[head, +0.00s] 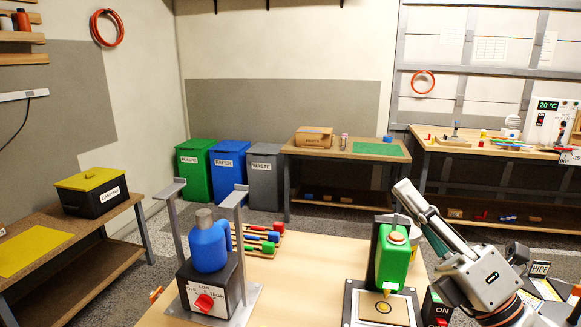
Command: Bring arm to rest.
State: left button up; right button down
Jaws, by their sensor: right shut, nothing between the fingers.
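My right arm comes in from the lower right. My right gripper (406,196) points up and left, shut and empty, beside the upper right of a green container (393,262) and apart from the table top. My left gripper is not in view.
A blue bottle (208,246) stands on a dark box with a red knob (204,302), between two grey posts. A black ON box (436,309) sits near my right arm. The table middle (310,265) is clear.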

jog(key=w+d+f+m+g+h, duration=0.1)
jog(key=d+f+m+h, duration=0.7)
jog(key=f+m+h, duration=0.25)
jog(key=w+d+f+m+g+h, duration=0.1)
jog(key=d+f+m+h, duration=0.6)
jog(key=f+m+h, duration=0.4)
jog(key=s+d+f+m+g+y, duration=0.15)
jog(key=s+f+g, duration=0.35)
jog(key=s+f, duration=0.55)
jog(key=s+d+f+m+g, duration=0.2)
jog(key=s+f+g, duration=0.4)
jog(key=f, duration=0.7)
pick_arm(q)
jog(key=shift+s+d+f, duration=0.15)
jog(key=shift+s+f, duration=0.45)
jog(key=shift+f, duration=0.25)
pick_arm(e)
jog(key=a+f+m+t+y, duration=0.3)
jog(key=a+f+y, duration=0.4)
jog(key=a+f, duration=0.7)
jog(key=shift+w+a+f+t, duration=0.15)
jog(key=shift+w+a+t, duration=0.15)
jog(key=shift+a+t, duration=0.65)
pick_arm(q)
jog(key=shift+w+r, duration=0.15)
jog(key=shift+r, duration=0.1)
pick_arm(e)
jog(key=shift+a+g, duration=0.2)
jog(key=shift+g, duration=0.05)
